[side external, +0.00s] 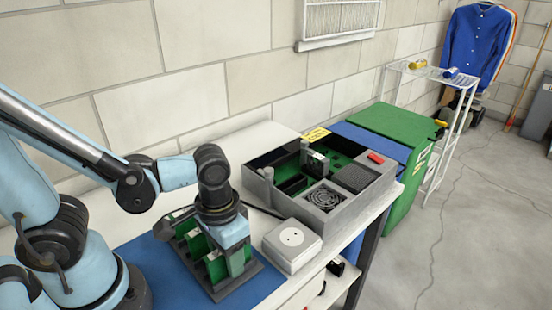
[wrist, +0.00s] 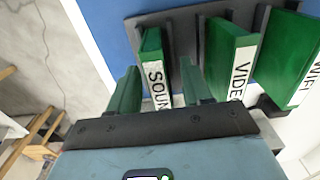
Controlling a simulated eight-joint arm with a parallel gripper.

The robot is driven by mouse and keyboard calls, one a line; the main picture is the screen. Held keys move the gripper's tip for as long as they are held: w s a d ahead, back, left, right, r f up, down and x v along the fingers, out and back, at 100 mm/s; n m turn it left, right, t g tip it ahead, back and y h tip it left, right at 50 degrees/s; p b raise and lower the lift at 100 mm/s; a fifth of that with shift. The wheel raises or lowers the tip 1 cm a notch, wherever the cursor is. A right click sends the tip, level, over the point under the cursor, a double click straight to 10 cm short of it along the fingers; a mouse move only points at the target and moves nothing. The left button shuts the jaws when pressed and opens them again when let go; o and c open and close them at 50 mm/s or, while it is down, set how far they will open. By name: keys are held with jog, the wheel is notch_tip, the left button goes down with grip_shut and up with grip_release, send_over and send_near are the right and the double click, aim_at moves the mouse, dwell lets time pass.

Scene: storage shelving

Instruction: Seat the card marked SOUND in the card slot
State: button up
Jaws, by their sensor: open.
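The green card marked SOUND (wrist: 152,42) stands in a dark rack (wrist: 197,22), beside the VIDEO card (wrist: 228,55) and a card marked WIFI (wrist: 290,60). My gripper (wrist: 160,84) is open, with one finger on each side of the SOUND card's near end. I cannot tell whether either finger touches it. In the side view my gripper (side external: 226,258) points down over the rack (side external: 240,287), partly hiding its cards. The open grey case (side external: 352,203) stands behind to the right, with green board inside; I cannot make out the card slot itself.
A white box with a round socket (side external: 291,240) stands between the rack and the case. The case holds a fan (side external: 325,198) and an upright part (side external: 316,163). A blue mat (side external: 160,262) lies under the rack. A green bin (side external: 395,125) stands beyond.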

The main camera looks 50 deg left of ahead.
grip_shut()
dwell(0.3)
jog(key=shift+r, duration=0.1)
